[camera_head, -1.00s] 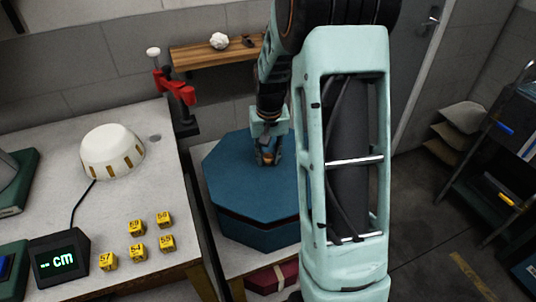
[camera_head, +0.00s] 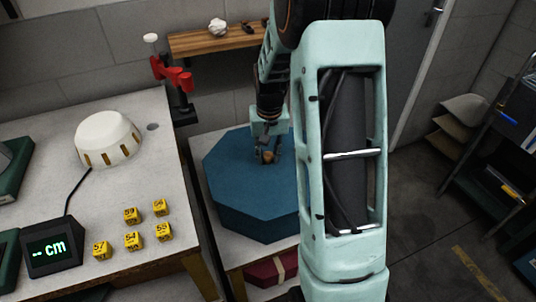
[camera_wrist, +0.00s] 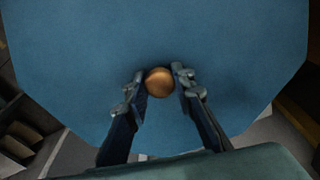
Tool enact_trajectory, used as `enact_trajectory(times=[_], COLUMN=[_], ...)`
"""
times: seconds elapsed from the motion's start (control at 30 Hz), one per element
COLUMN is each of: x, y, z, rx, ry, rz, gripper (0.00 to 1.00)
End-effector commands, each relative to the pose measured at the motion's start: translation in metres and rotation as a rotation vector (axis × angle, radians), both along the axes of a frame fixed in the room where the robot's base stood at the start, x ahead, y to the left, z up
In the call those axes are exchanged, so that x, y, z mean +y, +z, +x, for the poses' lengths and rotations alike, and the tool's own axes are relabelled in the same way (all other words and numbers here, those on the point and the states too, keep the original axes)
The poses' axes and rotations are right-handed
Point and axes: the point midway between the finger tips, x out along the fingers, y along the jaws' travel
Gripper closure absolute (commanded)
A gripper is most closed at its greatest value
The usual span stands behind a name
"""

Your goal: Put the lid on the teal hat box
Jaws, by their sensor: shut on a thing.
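The blue-teal octagonal lid (camera_head: 232,172) sits level on the teal hat box (camera_head: 252,224), with no dark gap showing along the visible front and left edges. My gripper (camera_head: 267,157) is above the lid's middle, shut on its round copper knob. The wrist view shows the knob (camera_wrist: 159,82) between the two fingertips (camera_wrist: 159,86), with the lid (camera_wrist: 75,60) spread out under them. The right side of the box and lid is hidden behind my arm in the head view.
The box stands on a low pale table (camera_head: 210,205). A worktable (camera_head: 120,205) at left holds a white dome (camera_head: 108,138), a "cm" display (camera_head: 52,250) and several yellow numbered cubes (camera_head: 132,240). A red clamp (camera_head: 172,76) and a wooden shelf (camera_head: 205,42) are behind.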

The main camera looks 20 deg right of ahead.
Motion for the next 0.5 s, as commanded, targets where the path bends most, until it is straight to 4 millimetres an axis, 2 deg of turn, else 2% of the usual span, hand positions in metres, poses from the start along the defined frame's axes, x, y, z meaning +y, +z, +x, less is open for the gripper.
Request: enact_trajectory(times=[0.4,0.43,0.5], x=[0.0000,0.0000,0.0000], y=[-0.0051,-0.0051,-0.0050], z=[0.0000,0.0000,0.0000], rx=[0.000,0.000,0.000], ry=[0.000,0.000,0.000], rz=[0.000,0.000,0.000], gripper=[1.00,0.75,0.67])
